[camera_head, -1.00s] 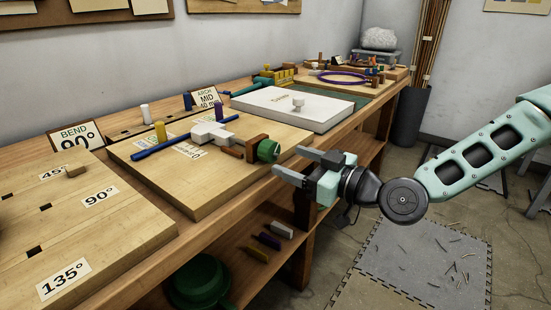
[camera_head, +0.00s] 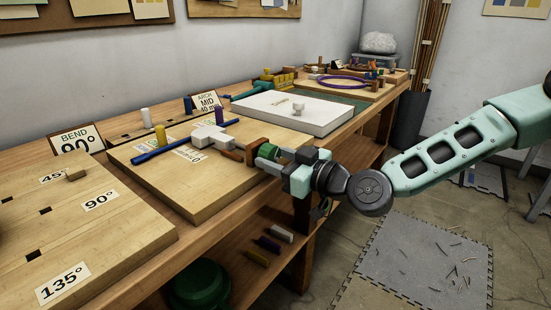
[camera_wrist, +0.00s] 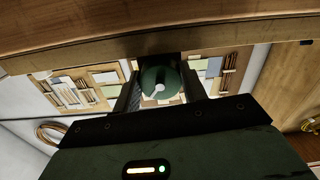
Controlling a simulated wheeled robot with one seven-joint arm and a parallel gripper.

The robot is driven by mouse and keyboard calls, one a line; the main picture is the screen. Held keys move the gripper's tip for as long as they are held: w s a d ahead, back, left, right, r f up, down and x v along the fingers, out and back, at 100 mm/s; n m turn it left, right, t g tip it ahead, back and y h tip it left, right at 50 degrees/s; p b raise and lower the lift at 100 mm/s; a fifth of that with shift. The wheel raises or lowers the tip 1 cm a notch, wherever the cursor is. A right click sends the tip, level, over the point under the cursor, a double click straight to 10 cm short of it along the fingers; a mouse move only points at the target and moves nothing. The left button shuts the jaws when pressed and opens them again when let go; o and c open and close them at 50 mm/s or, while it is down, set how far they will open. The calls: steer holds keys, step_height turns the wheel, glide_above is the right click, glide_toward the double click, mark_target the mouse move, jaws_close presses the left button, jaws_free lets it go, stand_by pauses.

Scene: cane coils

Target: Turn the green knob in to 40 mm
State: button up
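The green knob (camera_head: 262,151) sits at the front end of a brown wooden block on the near board. In the head view it is partly hidden by my gripper (camera_head: 269,157), whose fingers reach either side of it. A white block (camera_head: 209,135) and a blue rod (camera_head: 158,152) lie behind the knob.
The knob's board (camera_head: 200,200) lies on the workbench, close to its front edge. An angle board (camera_head: 130,235) is at left and a white slab (camera_head: 285,103) lies behind. A sign reading "ARCH MID 40 mm" (camera_head: 206,103) stands at the back. A shelf (camera_head: 245,272) is below.

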steer(key=m+p, duration=0.1)
steer(key=m, duration=0.3)
steer(key=shift+m, duration=0.4)
steer(key=o, duration=1)
steer(key=shift+s, duration=0.1)
steer(key=shift+p+v, duration=6.45)
steer(key=shift+v, duration=2.2)
